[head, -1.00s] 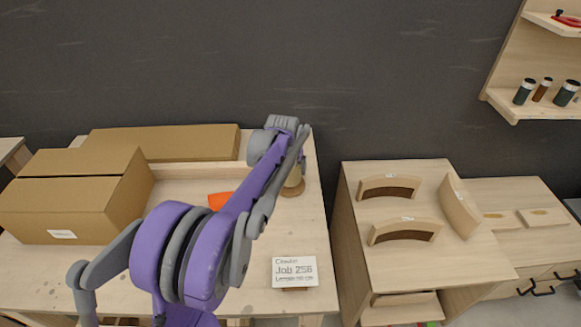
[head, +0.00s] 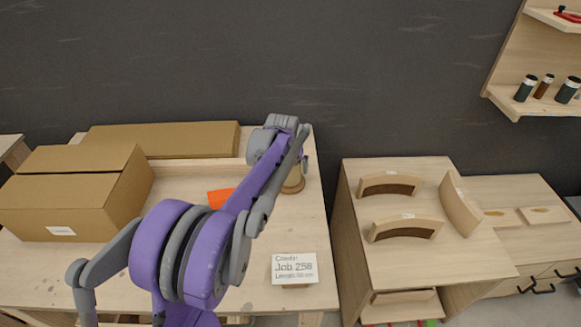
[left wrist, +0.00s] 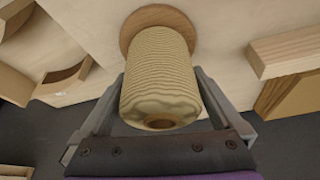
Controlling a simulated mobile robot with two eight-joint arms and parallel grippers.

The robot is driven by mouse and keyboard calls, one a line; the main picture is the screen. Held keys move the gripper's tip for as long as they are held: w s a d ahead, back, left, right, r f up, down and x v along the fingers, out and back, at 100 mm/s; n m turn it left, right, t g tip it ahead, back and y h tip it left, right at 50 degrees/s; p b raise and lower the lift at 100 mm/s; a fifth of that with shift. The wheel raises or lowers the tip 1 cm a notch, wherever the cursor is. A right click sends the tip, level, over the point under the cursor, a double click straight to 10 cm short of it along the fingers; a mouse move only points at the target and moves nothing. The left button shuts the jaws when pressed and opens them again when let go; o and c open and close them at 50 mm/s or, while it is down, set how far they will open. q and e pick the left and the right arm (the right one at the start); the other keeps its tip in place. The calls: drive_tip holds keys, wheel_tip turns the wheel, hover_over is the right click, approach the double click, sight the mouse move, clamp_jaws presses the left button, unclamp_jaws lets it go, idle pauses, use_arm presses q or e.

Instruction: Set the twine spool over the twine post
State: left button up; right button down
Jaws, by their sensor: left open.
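The twine spool (left wrist: 160,75), a ribbed pale-tan cylinder, stands on a round wooden base (left wrist: 140,22) in the left wrist view. A brown round centre shows in its near end; I cannot tell whether this is the twine post's top or the bare hole. The rest of the post is hidden. In the head view the spool (head: 293,181) is mostly covered by my arm. My left gripper (left wrist: 161,82) is open, one finger on each side of the spool. The same gripper (head: 303,168) shows in the head view at the bench's back right. My right gripper is not in view.
An orange object (head: 219,198) lies behind my arm. A job card (head: 294,268) stands near the front. A table with curved wooden pieces (head: 405,229) stands right, past a gap.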

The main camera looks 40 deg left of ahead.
use_arm(q)
drive_tip(key=p+v, duration=0.1)
drive_tip(key=v, duration=0.9)
drive_tip(key=shift+r, duration=0.25)
drive_tip(key=s+d+r+m+h+p, duration=0.1)
drive_tip(key=s+d+m+p, duration=0.3)
drive_tip(key=s+d, duration=1)
drive_tip(key=s+d+f+m+t+h+p, duration=0.1)
drive_tip(key=s+d+f+p, duration=0.3)
drive_tip(key=s+d, duration=0.4)
drive_tip(key=shift+s+d, duration=0.35)
drive_tip(key=shift+d, duration=0.15)
drive_tip(key=shift+f, duration=0.1)
